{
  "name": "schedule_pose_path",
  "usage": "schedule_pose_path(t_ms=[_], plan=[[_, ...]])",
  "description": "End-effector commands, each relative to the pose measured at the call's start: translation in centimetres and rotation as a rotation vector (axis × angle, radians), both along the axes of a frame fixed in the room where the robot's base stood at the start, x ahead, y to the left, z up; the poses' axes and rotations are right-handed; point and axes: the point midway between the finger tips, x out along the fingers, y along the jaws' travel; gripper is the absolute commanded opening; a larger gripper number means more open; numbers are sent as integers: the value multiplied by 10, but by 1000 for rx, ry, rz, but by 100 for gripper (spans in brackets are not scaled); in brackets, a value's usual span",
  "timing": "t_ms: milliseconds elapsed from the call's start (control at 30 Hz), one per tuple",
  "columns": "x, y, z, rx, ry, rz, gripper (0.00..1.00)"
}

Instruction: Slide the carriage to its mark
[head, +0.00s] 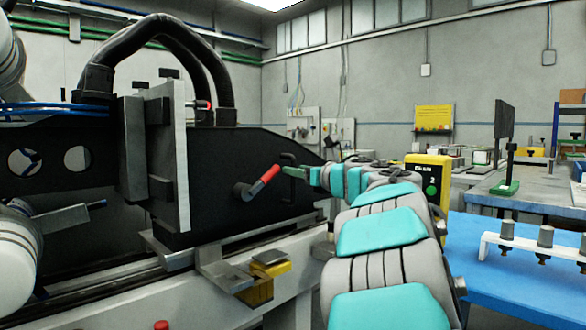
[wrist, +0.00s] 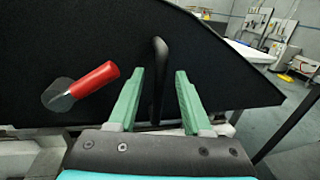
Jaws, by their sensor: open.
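The carriage (head: 225,165) is a large black plate standing on a rail at the left of the head view. It also fills the upper part of the wrist view (wrist: 60,35). A red-gripped lever (head: 264,182) sticks out from its face, and shows left of the fingers in the wrist view (wrist: 95,79). A black upright bar handle (wrist: 158,60) stands on the plate. My gripper (wrist: 159,72) is open, with its green fingers on either side of the handle, apparently apart from it. In the head view my gripper (head: 292,172) is at the plate's right part. I cannot make out the mark for certain.
The rail (head: 75,297) runs under the carriage, with a yellow block (head: 270,266) and metal bracket (head: 222,268) at its front. A yellow control box (head: 430,180) stands behind my arm. A blue table (head: 520,262) with a white rack lies at the right.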

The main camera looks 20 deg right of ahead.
Motion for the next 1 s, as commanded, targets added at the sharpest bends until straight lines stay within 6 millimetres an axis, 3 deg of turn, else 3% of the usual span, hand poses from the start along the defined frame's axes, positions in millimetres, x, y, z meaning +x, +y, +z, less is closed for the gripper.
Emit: schedule_pose_path(t_ms=[200,500,933,1000], plan=[[24,4,2,0,-2,0,50],[27,4,1,1,-2,-2,48],[27,4,1,2,-2,-1,0],[27,4,1,2,-1,-1,0]])
